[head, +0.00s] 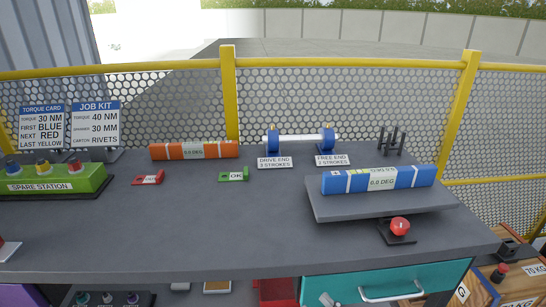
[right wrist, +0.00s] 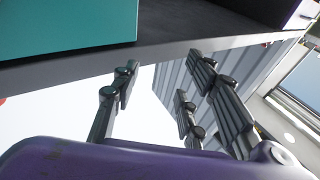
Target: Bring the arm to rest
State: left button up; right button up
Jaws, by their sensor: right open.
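My right gripper (right wrist: 160,100) shows in the right wrist view, its dark jointed fingers spread wide apart with nothing between them. It hangs below the edge of a dark worktop (right wrist: 190,40), near a teal drawer front (right wrist: 65,30). Neither gripper shows in the head view, and my left gripper is in no view.
A grey workbench (head: 200,230) carries a blue level (head: 350,182) on a raised plate, a red button (head: 400,226), an orange level (head: 170,152), a blue-ended roller (head: 300,139) and a green spare station (head: 60,184). A yellow-framed mesh fence (head: 350,95) stands behind. The bench's middle front is clear.

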jog(key=s+d+f+m+h, duration=0.2)
jog(key=d+f+h, duration=0.15)
jog(key=f, duration=0.25)
jog(key=s+d+f+m+h, duration=0.2)
jog(key=s+f+h, duration=0.15)
jog(key=f, duration=0.25)
jog(key=s+d+f+m+g+h, duration=0.1)
jog(key=s+d+f+g+h, duration=0.3)
jog(key=s+f, duration=0.65)
jog(key=s+d+f+m+g+h, duration=0.15)
jog(key=s+f+g, duration=0.45)
jog(key=s, duration=0.8)
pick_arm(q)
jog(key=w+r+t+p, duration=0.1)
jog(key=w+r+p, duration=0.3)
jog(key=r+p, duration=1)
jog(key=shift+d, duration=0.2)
pick_arm(e)
jog(key=w+r+t, duration=0.2)
jog(key=w+r, duration=0.4)
jog(key=r, duration=0.7)
jog(key=shift+w+a+r+t, duration=0.15)
jog(key=shift+r+t, duration=0.05)
jog(key=shift+t, duration=0.1)
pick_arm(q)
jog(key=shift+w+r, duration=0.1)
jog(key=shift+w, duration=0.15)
pick_arm(e)
jog(key=shift+y, duration=0.25)
